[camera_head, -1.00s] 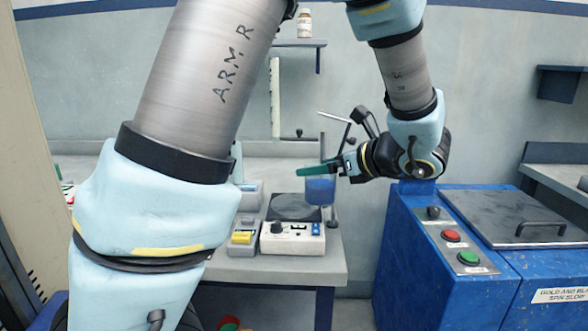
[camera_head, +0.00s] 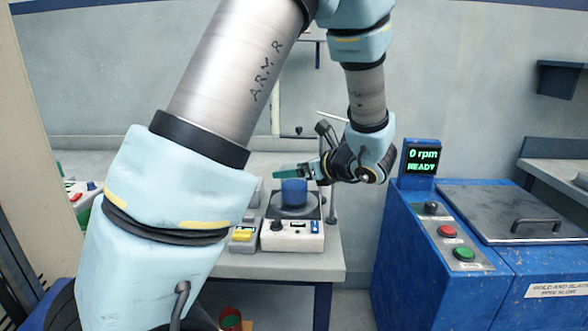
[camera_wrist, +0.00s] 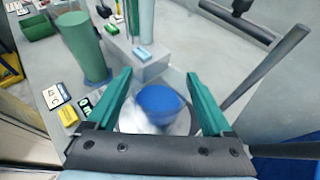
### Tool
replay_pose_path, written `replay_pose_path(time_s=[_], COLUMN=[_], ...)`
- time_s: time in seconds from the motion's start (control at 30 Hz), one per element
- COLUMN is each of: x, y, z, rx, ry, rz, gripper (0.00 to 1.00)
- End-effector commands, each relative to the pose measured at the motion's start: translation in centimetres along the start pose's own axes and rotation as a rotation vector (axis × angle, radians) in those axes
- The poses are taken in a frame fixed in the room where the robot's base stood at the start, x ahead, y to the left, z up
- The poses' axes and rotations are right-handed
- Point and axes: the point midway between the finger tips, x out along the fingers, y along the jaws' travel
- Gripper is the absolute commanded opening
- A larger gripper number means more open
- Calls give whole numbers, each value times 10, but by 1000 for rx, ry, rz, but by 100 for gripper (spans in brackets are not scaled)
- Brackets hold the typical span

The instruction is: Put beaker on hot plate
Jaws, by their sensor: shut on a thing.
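The beaker (camera_head: 294,192), with blue contents, is held over the round top of the hot plate (camera_head: 293,236), a white unit with a dark knob on the bench. I cannot tell whether its base touches the plate. My gripper (camera_head: 284,172) reaches in from the right, its green fingers at the beaker's upper part. In the wrist view, the beaker (camera_wrist: 158,102) sits between the two green fingers of my gripper (camera_wrist: 158,76), which is shut on it. The hot plate's round top (camera_wrist: 130,120) shows around and below the beaker.
A stand rod (camera_head: 332,205) rises close to the hot plate's right side. A grey box with a yellow block (camera_head: 242,235) stands at its left. A blue spin machine (camera_head: 420,255) with a "0 rpm READY" screen stands to the right. A green cylinder (camera_wrist: 84,50) stands nearby on the bench.

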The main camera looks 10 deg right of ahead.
Motion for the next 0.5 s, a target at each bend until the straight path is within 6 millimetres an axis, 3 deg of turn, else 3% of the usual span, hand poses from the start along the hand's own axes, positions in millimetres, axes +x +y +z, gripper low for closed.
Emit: replay_pose_path(time_s=[0.17, 0.2, 0.33, 0.5], x=[1, 1, 1, 1], y=[0, 0, 0, 0], z=[-3, -4, -3, -3], rx=[0, 0, 0, 0], ry=[-1, 0, 0, 0], rz=[0, 0, 0, 1], gripper=[19, 87, 100, 100])
